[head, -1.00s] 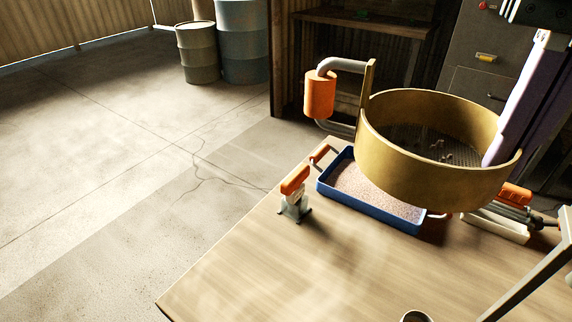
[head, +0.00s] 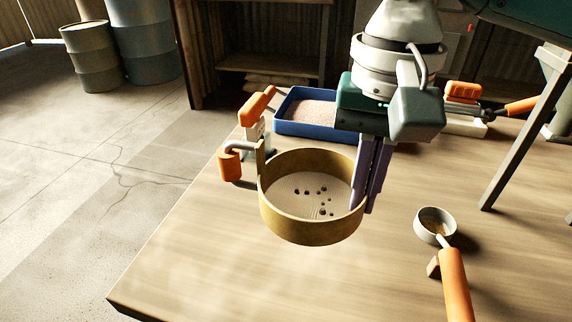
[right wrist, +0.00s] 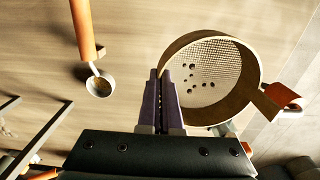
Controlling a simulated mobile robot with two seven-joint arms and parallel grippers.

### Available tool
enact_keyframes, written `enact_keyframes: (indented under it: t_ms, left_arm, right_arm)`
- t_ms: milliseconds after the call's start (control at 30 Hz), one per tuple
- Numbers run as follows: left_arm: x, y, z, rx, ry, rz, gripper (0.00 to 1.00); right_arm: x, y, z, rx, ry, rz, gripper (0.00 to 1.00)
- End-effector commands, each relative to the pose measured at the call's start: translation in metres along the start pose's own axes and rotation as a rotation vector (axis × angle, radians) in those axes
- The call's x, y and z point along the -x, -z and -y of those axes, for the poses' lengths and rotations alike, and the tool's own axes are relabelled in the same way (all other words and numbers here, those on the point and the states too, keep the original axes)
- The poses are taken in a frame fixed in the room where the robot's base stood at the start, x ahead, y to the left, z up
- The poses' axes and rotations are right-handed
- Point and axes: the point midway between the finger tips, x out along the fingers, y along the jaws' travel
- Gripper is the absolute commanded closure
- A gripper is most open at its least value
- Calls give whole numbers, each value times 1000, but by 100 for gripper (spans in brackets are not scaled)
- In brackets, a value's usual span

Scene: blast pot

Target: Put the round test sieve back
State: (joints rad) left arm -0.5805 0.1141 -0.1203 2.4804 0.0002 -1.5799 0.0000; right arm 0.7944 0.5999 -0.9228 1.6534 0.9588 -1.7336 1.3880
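The round test sieve (head: 310,228) has a brass-coloured wall, a mesh floor with several dark lumps on it, and an orange handle (head: 230,166) on its left. It is upright, low at the table's front left; I cannot tell if it touches the wood. My right gripper (head: 366,205) reaches down at its right side, with narrow purple fingers pinching the rim, one inside and one outside. The right wrist view shows the sieve (right wrist: 250,97) right of my close-set fingers (right wrist: 161,78), where the exact contact is partly hidden. My left gripper is not in view.
A blue tray (head: 283,127) of pinkish grain lies behind the sieve, beside an orange-handled clamp (head: 255,106). A small cup-shaped scoop (head: 434,226) with an orange handle lies to the right. A metal leg (head: 525,130) stands farther right. The table's front middle is clear.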

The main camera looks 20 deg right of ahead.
Motion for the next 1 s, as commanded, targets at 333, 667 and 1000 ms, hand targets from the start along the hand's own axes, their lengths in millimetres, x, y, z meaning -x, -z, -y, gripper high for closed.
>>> enact_keyframes:
  t_ms: [333,667,1000]
  left_arm:
    - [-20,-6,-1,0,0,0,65]
    - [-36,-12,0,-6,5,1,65]
    - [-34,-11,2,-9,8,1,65]
  right_arm:
    - [-56,0,1,2,2,-1,100]
    - [-99,0,0,2,1,-1,100]
    - [-100,0,0,2,2,-1,100]
